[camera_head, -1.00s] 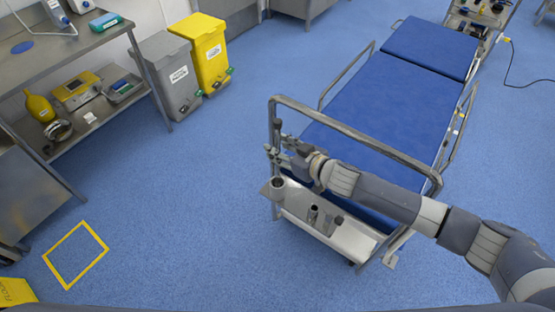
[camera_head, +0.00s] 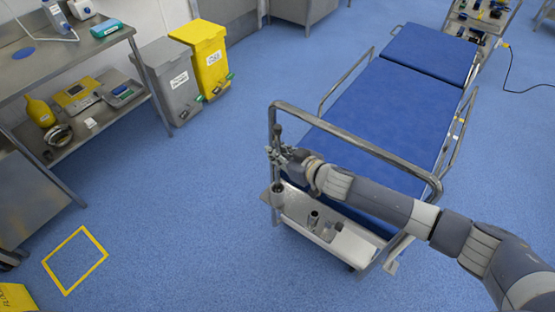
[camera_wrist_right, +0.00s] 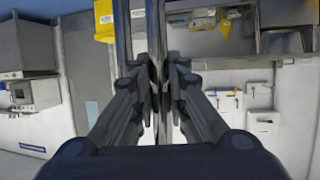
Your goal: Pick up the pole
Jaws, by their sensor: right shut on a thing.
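The pole (camera_head: 278,135) is a thin, dark grey upright rod at the near left corner of the bed's foot end, close to the metal rail. In the right wrist view the fingers (camera_wrist_right: 160,78) close around an upright bar, the pole (camera_wrist_right: 155,30). Whether its foot sits in the cup is unclear. My left gripper is not in view.
The bent metal rail (camera_head: 350,148) of the blue bed (camera_head: 385,105) rises close beside my right gripper. The tray (camera_head: 345,245) below holds small cylinders. Grey (camera_head: 168,80) and yellow (camera_head: 207,60) bins and a shelf (camera_head: 85,135) stand left. The floor between is clear.

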